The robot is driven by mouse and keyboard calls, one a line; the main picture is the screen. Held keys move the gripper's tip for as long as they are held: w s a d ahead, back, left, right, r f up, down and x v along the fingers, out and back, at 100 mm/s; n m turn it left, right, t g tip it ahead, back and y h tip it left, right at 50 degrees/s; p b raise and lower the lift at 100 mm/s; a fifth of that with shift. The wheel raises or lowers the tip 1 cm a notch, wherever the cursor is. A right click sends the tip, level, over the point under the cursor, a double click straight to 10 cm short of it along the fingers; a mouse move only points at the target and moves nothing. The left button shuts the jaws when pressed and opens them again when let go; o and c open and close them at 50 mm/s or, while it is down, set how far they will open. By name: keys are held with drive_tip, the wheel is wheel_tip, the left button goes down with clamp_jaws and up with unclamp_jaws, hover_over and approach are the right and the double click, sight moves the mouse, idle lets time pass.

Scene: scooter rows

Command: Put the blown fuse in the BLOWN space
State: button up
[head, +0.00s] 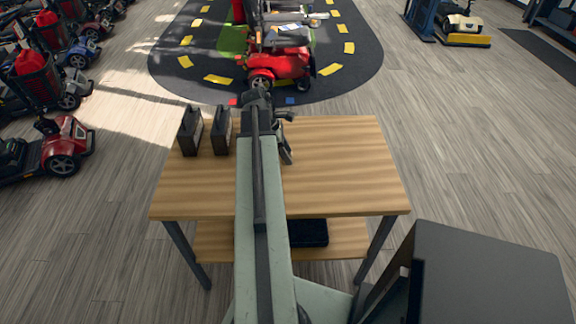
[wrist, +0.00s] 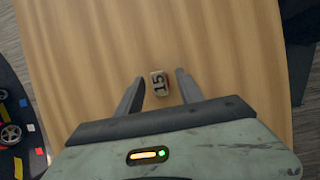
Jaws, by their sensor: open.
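A small fuse (wrist: 159,83) marked 15, pale with reddish edges, shows in the wrist view over the wooden table top. My gripper (wrist: 160,77) is open, one finger on each side of the fuse, with a visible gap on both sides. I cannot tell how far above the fuse the fingertips are, or whether it is blown. In the head view my gripper (head: 285,146) is over the table, partly behind my arm, and the fuse is hidden. No space marked BLOWN can be read in either view.
The wooden table (head: 345,170) is bare on its right side. Two dark upright boxes (head: 190,131) (head: 221,131) stand at its left back. A black item (head: 308,233) lies on the lower shelf. A red scooter (head: 280,65) stands beyond on a dark mat.

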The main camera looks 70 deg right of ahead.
drive_tip(key=shift+s+d+f, duration=0.1)
drive_tip(key=shift+s+f, duration=0.1)
drive_tip(key=shift+f, duration=0.5)
drive_tip(key=shift+r, duration=0.2)
clamp_jaws()
